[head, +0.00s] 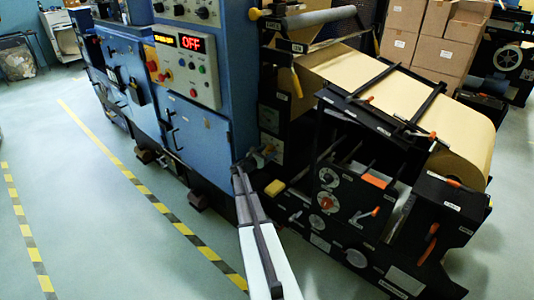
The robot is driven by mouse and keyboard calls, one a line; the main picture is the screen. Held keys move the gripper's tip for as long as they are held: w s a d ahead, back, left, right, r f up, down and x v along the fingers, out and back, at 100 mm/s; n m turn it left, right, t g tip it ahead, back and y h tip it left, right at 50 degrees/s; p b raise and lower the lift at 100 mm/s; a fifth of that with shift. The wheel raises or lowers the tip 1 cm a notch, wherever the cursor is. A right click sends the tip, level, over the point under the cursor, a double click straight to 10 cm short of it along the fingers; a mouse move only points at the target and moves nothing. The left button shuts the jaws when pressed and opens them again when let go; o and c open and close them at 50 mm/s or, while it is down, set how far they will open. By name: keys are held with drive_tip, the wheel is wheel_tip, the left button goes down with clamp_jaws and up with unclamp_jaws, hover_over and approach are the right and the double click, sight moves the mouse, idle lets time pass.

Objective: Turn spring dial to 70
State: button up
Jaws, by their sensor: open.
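Several round dials sit on the black side panel of the paper-roll unit in the head view.
A blue cabinet (203,140) with a red OFF display stands left of my gripper. A brown kraft roll (470,150) is at the right. Striped tape (155,205) crosses open floor at left.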

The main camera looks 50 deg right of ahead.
drive_tip(key=c, duration=1.1)
drive_tip(key=shift+o, duration=0.2)
drive_tip(key=shift+m, duration=0.3)
drive_tip(key=m, duration=0.4)
drive_tip(key=shift+d, duration=0.1)
drive_tip(key=shift+m, duration=2)
drive_tip(key=o, duration=1.1)
drive_tip(key=shift+d, duration=0.1)
drive_tip(key=shift+c, duration=0.2)
